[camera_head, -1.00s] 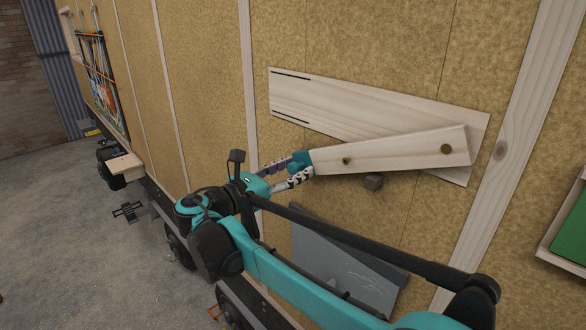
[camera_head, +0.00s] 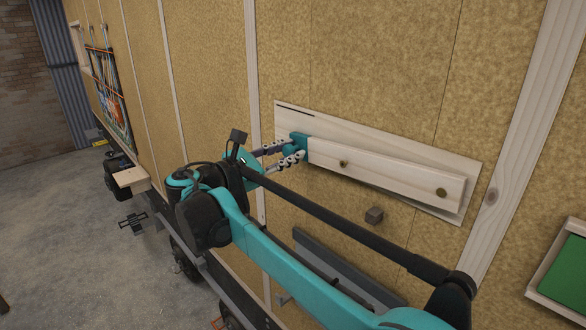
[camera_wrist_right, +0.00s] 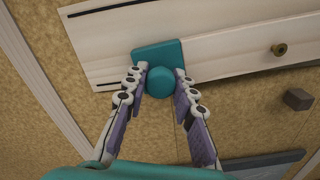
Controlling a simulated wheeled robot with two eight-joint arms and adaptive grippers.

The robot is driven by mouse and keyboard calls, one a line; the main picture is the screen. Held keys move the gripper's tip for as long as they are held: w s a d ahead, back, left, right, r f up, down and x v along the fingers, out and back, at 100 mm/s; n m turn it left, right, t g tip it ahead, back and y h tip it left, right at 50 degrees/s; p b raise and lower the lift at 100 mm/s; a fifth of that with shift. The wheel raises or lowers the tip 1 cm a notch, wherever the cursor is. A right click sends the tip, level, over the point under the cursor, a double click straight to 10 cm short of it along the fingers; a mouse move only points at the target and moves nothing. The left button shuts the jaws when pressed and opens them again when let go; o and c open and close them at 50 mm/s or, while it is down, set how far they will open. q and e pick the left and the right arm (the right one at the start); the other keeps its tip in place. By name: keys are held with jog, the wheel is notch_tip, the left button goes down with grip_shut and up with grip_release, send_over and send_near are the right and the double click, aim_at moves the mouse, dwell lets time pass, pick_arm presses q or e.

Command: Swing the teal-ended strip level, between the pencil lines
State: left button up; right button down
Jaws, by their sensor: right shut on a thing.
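The pale wooden strip (camera_head: 385,173) lies over a wider pale backing board (camera_head: 350,132) on the wall. Its left end has a teal cap (camera_head: 300,146) with a round teal knob, seen clearly in the right wrist view (camera_wrist_right: 160,82). Brass-coloured fixings show on the strip. My right gripper (camera_head: 291,154) is shut on the knob, one finger on each side. One dark pencil line (camera_head: 294,108) shows above the teal end; in the wrist view the lower line (camera_wrist_right: 108,84) shows just left of the cap. The strip runs roughly parallel to the board. My left gripper is not in view.
A small dark block (camera_head: 374,215) juts from the wall below the strip. A grey shelf or panel (camera_head: 335,262) is lower down, partly behind my right arm. A green-faced framed panel (camera_head: 568,265) is at the far right. Open floor lies at left.

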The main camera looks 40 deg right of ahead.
aim_at(297, 136)
notch_tip(297, 136, up, 3)
jog(key=shift+r+m+p, duration=0.1)
jog(key=shift+m+p, duration=0.3)
jog(key=shift+m, duration=0.1)
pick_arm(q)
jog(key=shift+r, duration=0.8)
pick_arm(e)
jog(key=c, duration=1.3)
grip_release()
jog(key=shift+w, duration=0.1)
jog(key=shift+o, duration=0.2)
jog(key=s+a, duration=0.1)
jog(key=a, duration=1.1)
